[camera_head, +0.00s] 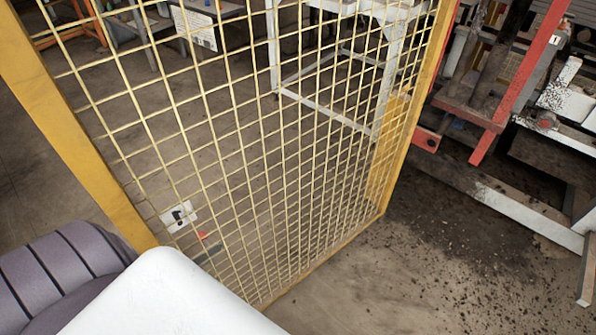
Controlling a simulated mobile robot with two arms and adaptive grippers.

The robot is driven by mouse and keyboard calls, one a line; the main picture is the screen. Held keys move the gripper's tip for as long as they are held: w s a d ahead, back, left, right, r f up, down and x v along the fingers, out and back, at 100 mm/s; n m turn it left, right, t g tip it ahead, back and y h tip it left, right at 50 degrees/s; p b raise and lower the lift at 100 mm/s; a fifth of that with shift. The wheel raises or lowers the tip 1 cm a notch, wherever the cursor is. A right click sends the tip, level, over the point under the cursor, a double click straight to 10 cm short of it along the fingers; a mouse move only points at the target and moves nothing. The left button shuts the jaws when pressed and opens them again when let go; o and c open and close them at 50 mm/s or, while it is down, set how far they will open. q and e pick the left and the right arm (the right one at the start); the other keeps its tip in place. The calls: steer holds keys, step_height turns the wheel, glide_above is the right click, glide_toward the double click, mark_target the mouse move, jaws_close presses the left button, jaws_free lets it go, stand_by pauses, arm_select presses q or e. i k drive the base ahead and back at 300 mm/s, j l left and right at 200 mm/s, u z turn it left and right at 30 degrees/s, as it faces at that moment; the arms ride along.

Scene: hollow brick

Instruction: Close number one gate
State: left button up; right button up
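A yellow wire-mesh gate panel (250,150) fills the middle of the head view, standing at an angle to me. It has a thick yellow post (70,130) on its left and another yellow post (412,110) on its right. A small white plate (178,217) with a dark mark, too small to read surely, shows low on the left of the mesh. A small red piece (202,236) and a dark bar are just below it. Whether the gate is open or closed, I cannot tell. Neither gripper is in view; a white and grey ribbed part of me covers the lower left.
Red and grey machinery (500,90) stands to the right, with a small label (556,39) marked 1. A white metal frame table (330,100) stands behind the mesh. Dark debris litters the concrete floor (390,280) at right. The floor in front of the right post is free of large objects.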

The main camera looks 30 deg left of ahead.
mark_target(24, 68)
steer(key=k+j+z, duration=0.2)
steer(key=j, duration=0.3)
steer(key=k+j+z, duration=0.2)
steer(key=j, duration=0.25)
steer(key=k+j+z, duration=0.2)
steer(key=j, duration=0.25)
steer(key=k+j+z, duration=0.2)
steer(key=j+z, duration=0.1)
steer(key=j, duration=0.35)
steer(key=k+j, duration=0.1)
steer(key=j, duration=0.4)
steer(key=j+z, duration=0.15)
steer(key=j, duration=0.3)
steer(key=k+j+z, duration=0.1)
steer(key=j, duration=0.35)
steer(key=k+j, duration=0.1)
steer(key=j, duration=0.35)
steer(key=z, duration=0.05)
